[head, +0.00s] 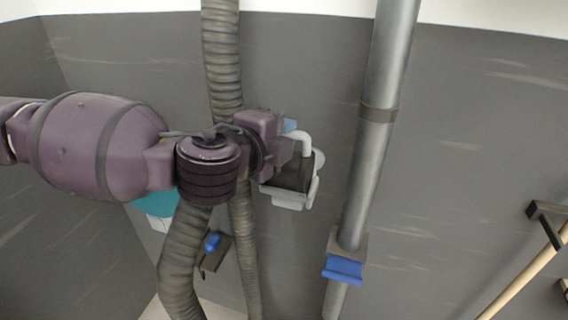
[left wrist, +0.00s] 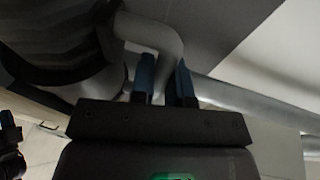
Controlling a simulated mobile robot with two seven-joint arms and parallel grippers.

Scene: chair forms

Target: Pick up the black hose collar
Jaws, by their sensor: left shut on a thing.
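The black hose collar (head: 292,174) appears to be the dark piece with a light-grey rim and a light-grey bent handle, right of the grey ribbed hose in the head view. In the left wrist view a large dark ribbed body, likely the collar (left wrist: 55,42), fills the upper left, with the bent handle (left wrist: 150,32) coming out of it. My left gripper (head: 290,126) is at the handle. Its blue fingers (left wrist: 164,78) are close together around the handle, shut on it. The contact itself is partly hidden.
A ribbed hose (head: 222,55) hangs behind my left arm. A metal pipe (head: 368,160) with a blue-fronted bracket (head: 343,268) stands to the right. Another bracket with a blue part (head: 212,244) sits below. A wooden pole (head: 525,272) is at far right. Bare wall lies between pipe and pole.

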